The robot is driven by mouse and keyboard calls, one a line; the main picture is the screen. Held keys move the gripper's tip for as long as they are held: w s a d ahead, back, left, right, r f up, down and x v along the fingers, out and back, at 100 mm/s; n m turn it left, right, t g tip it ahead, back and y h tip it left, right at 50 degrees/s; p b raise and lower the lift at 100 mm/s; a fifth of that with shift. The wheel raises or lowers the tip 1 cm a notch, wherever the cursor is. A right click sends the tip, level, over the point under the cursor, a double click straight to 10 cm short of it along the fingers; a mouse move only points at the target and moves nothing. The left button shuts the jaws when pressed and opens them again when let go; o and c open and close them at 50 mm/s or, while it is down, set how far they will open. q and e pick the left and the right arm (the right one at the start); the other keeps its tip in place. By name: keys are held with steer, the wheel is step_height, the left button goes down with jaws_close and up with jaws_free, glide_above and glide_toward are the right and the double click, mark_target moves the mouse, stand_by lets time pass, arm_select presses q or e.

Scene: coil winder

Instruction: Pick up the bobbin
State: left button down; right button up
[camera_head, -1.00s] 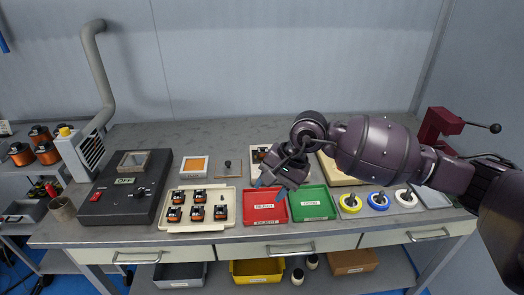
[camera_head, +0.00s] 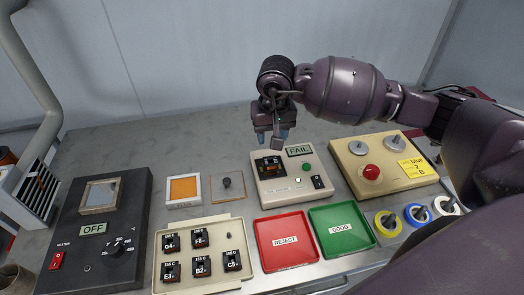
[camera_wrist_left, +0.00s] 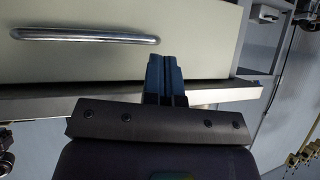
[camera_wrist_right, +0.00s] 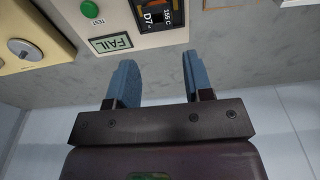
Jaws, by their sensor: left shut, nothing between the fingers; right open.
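A black bobbin with an orange winding (camera_head: 270,167) sits in the cream tester (camera_head: 262,192), whose display reads FAIL. In the right wrist view the bobbin (camera_wrist_right: 158,14) shows the label D7 and is cut by the top edge. My right gripper (camera_head: 272,140) is open and empty, just behind and above the bobbin, fingers pointing down; in its wrist view the fingertips (camera_wrist_right: 157,60) are apart from it. Several more bobbins, such as the one labelled B2 (camera_head: 201,265), stand in the cream tray (camera_head: 206,225). My left gripper (camera_wrist_left: 163,58) is shut and empty in front of a drawer, outside the head view.
A red REJECT bin (camera_head: 262,231) and green GOOD bin (camera_head: 330,251) lie in front of the tester. A winder with a red knob (camera_head: 352,152) stands right, spools (camera_head: 417,213) before it. A black box reading OFF (camera_head: 70,230) stands left. The bench behind is clear.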

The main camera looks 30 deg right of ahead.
glide_above(271, 161)
steer(key=f, duration=0.5)
steer(key=shift+s+a+f, duration=0.25)
steer(key=shift+s+f, duration=0.05)
steer(key=shift+s, duration=0.05)
steer(key=shift+f, duration=2.6)
steer(key=shift+c, duration=0.2)
steer(key=c, duration=0.6)
step_height(271, 161, up, 20)
